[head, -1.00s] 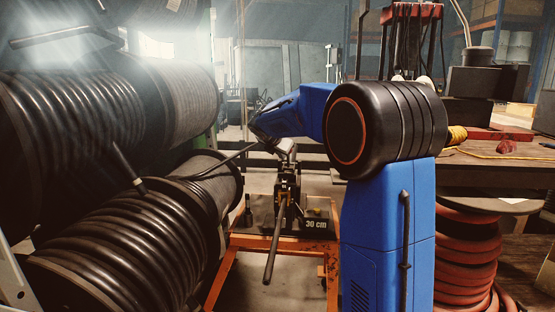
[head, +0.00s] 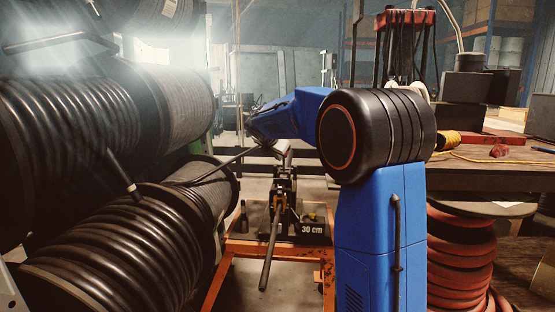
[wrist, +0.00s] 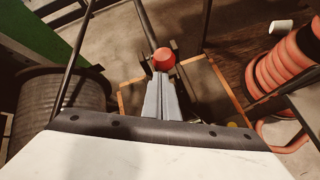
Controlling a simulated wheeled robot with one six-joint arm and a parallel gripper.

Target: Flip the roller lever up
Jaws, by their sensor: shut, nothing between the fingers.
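The hose machine (head: 284,200) stands on an orange frame in the middle of the head view, with a "30 cm" sign at its right. A long grey lever (head: 269,255) on it hangs down and slants toward me. In the wrist view a round orange-red knob (wrist: 164,60) shows just beyond the fingertips; I cannot tell whether they touch it or which lever it belongs to. My gripper (wrist: 162,78) is shut and empty, pointing toward the knob.
Large black hose reels (head: 105,245) crowd the left side. A dark hose (head: 225,162) runs from them toward the machine. A workbench (head: 480,175) and a red hose coil (head: 460,260) stand at the right. The floor around the frame shows some free room.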

